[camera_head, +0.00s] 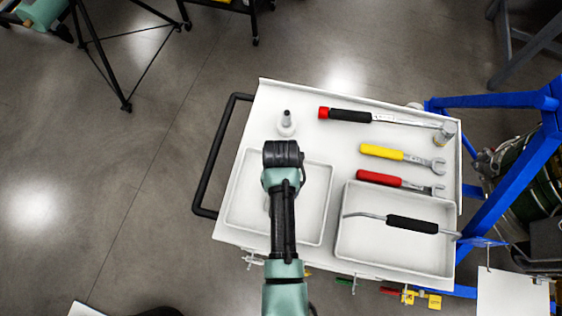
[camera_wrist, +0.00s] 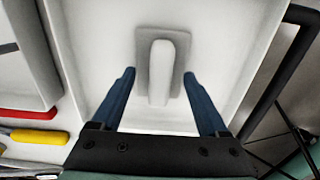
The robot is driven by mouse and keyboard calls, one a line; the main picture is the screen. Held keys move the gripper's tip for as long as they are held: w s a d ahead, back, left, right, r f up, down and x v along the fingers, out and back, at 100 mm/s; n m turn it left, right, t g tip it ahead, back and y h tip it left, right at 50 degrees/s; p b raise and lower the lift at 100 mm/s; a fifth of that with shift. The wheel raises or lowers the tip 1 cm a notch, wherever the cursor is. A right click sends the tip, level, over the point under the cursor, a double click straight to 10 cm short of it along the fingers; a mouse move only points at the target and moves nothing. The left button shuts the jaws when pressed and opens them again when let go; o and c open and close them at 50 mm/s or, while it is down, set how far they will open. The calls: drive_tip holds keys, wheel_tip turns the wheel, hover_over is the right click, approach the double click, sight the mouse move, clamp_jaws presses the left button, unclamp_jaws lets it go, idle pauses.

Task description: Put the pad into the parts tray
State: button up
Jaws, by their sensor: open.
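The pad is a grey rounded plate (camera_wrist: 143,47) with a raised pale grip in the wrist view. It lies in the left white tray (camera_head: 318,205) on the cart. In the head view my arm hides most of it. My gripper (camera_wrist: 159,82) is open, with its blue fingers on either side of the pad's grip, and a gap shows on each side. A second white tray (camera_head: 347,262) stands to the right and holds a bent bar with a black grip (camera_head: 411,224). Which tray is the parts tray I cannot tell.
The white cart (camera_head: 262,97) also carries a small bottle (camera_head: 286,124), a red-and-black torque wrench (camera_head: 350,115), a yellow wrench (camera_head: 382,152) and a red wrench (camera_head: 380,179). A black cart handle (camera_head: 213,160) is at left. A blue frame (camera_head: 512,170) stands close on the right.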

drive_tip(key=shift+r+p, duration=3.05)
drive_tip(key=shift+r, duration=0.15)
drive_tip(key=shift+f, duration=0.1)
